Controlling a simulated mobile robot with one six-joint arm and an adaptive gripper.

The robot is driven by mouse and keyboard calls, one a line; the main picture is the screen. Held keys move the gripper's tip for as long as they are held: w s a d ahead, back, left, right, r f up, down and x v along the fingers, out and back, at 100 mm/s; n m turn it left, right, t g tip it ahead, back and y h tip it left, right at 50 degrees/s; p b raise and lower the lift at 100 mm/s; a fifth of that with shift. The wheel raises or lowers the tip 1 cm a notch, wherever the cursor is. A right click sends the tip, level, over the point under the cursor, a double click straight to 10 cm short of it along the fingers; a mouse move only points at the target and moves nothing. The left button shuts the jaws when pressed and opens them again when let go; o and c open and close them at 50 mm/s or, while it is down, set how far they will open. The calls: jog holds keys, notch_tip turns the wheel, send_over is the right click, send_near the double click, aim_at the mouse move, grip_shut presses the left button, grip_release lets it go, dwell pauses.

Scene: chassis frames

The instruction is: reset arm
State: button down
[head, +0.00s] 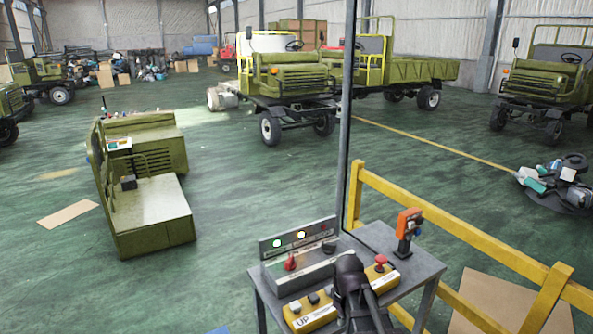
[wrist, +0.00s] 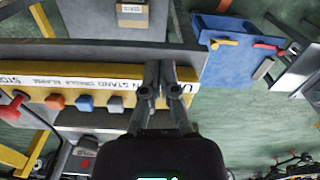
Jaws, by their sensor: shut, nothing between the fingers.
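My gripper (head: 350,268) is dark and sits over the small grey control table at the lower middle of the head view. In the wrist view my gripper (wrist: 162,68) has its two grey fingers close together, shut and empty. Under it runs a yellow button box (head: 312,318), which also shows in the wrist view (wrist: 215,74). My gripper hides part of this box. I cannot tell whether the fingertips touch it.
A grey console (head: 298,262) with a lit green lamp and red lever stands behind the box. An orange joystick (head: 408,228) stands right. A yellow railing (head: 450,240) borders the right side. Green vehicles (head: 290,85) stand beyond open floor.

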jog(key=s+d+f+m+b, duration=0.2)
jog(key=s+d+m, duration=0.2)
jog(key=s+m, duration=0.2)
jog(key=shift+d+f+m, duration=0.15)
jog(key=shift+f+m, duration=0.1)
jog(key=shift+m, duration=0.45)
